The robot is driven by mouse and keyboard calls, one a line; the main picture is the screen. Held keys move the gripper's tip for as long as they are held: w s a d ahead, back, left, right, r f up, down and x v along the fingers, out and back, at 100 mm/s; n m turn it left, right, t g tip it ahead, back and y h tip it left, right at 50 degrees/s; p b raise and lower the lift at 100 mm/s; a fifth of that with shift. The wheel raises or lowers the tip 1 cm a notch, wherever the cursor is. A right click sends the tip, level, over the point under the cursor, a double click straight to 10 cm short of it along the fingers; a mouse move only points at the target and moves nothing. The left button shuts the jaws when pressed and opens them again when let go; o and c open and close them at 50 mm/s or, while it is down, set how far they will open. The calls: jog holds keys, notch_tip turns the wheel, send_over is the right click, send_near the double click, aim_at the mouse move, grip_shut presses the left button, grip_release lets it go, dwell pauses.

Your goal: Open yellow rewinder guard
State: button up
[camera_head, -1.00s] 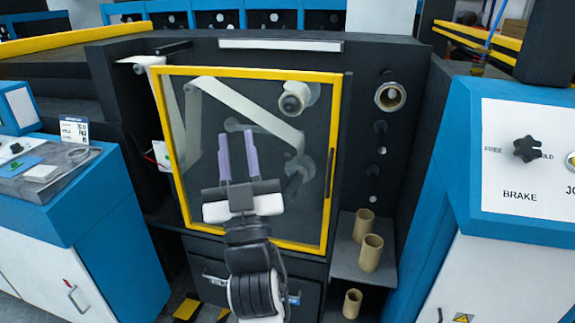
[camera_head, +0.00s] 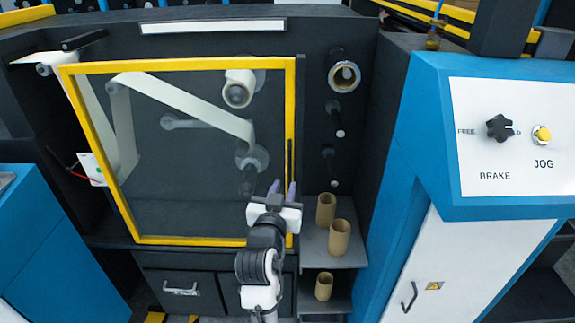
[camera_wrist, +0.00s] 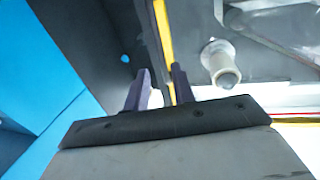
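The yellow rewinder guard (camera_head: 180,65) is a yellow-framed clear panel in front of the rollers. It looks closed. A thin dark handle (camera_head: 290,160) runs upright along its right frame bar. My gripper (camera_head: 282,188) is at the lower right of the guard, just below the handle, with its two purple fingers apart and nothing visible between them. In the wrist view my gripper (camera_wrist: 160,78) points at the yellow guard bar (camera_wrist: 163,38), which shows beyond the gap between the fingers. I cannot tell whether the fingers touch the guard.
Several cardboard cores (camera_head: 339,238) stand on shelves right of the guard, close to my gripper. Spindles, one with a roll core (camera_head: 344,77), stick out right of the guard. A blue console with a brake knob (camera_head: 500,128) stands at the right. Drawers (camera_head: 180,288) lie below the guard.

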aim_at(289, 171)
jog(key=w, duration=0.2)
jog(key=w+d+p, duration=0.1)
jog(key=w, duration=0.2)
jog(key=w+p, duration=0.1)
jog(key=w, duration=0.2)
jog(key=shift+w+d, duration=0.15)
jog(key=shift+d, duration=0.15)
grip_shut()
